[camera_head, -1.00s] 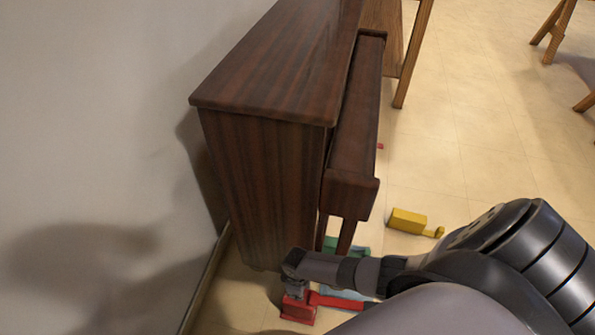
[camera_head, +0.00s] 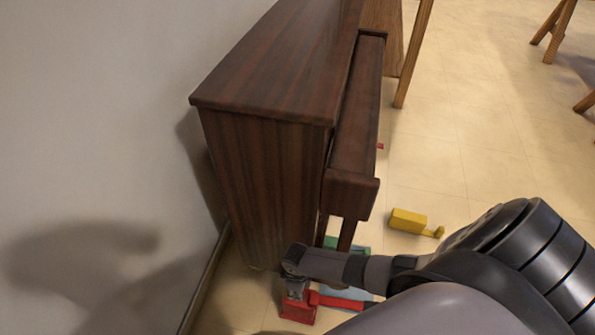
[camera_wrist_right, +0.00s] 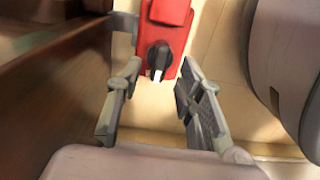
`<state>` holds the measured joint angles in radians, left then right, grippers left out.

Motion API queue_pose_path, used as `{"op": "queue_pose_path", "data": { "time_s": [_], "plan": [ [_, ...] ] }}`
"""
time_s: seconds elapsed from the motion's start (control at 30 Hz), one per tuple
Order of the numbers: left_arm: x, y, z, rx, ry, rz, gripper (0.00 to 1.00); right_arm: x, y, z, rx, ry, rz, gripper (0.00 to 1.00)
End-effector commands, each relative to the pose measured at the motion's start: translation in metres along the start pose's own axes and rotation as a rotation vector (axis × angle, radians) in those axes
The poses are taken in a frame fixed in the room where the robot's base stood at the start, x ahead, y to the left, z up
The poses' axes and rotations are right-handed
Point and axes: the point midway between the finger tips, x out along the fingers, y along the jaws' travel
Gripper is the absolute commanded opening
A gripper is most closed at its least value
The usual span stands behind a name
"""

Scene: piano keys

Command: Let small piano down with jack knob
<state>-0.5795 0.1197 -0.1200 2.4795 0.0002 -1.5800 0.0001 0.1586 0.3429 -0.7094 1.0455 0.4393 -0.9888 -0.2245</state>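The small brown piano (camera_head: 262,185) stands upright beside the wall. A red jack (camera_head: 299,309) is on the floor by the near lower end of the piano, and it also shows in the right wrist view (camera_wrist_right: 172,12). Its black knob (camera_wrist_right: 159,58) lies just ahead of and between my right gripper's fingers (camera_wrist_right: 158,95). The fingers are apart with nothing between their pads. In the head view my right gripper (camera_head: 295,275) is over the jack, and the knob is hidden there. My left gripper is in no frame.
A yellow jack-like block (camera_head: 408,220) lies on the floor right of the piano. Green and pale blue items (camera_head: 345,292) are under the keyboard side. The wall (camera_head: 90,120) is close on the left.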

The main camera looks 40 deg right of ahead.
Motion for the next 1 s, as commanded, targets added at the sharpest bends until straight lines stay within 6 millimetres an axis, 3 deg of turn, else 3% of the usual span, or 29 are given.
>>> {"op": "queue_pose_path", "data": {
  "time_s": [0.5,0.7,1.0],
  "plan": [
    [0.0,0.0,0.0,0.0,0.0,0.0,0.0,-0.081,0.001,0.0,0.0,0.001,0.001,0.34],
    [0.0,0.0,0.0,0.0,0.0,0.0,0.0,-0.094,0.0,0.0,0.001,0.0,0.0,0.34],
    [0.0,0.0,0.0,0.0,0.0,-0.001,0.0,-0.096,0.0,0.001,0.001,-0.001,0.0,0.34]
  ]
}}
